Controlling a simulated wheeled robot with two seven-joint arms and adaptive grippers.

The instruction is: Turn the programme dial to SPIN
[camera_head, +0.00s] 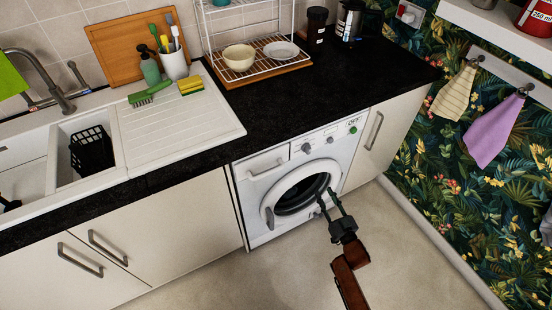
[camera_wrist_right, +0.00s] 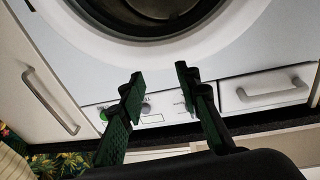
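The white washing machine (camera_head: 262,195) stands under the black worktop, with its round door (camera_head: 276,194) closed. Its control panel has a grey programme dial (camera_head: 306,148), a small label reading OFF (camera_head: 354,122) and a green button (camera_head: 353,130). Where the dial points is too small to tell. My right gripper (camera_head: 325,194) is open and empty in front of the door, below the panel and apart from the dial. In the right wrist view the panel appears upside down, partly behind the open fingers (camera_wrist_right: 159,72); the green button (camera_wrist_right: 103,116) shows at left. My left gripper is out of view.
The detergent drawer (camera_head: 267,164) is shut, left of the dial. Cream cupboards (camera_head: 377,137) flank the machine. A dish rack (camera_head: 262,57) with a bowl (camera_head: 239,57) stands on the worktop (camera_head: 350,85) above. The floor (camera_head: 400,255) in front is clear.

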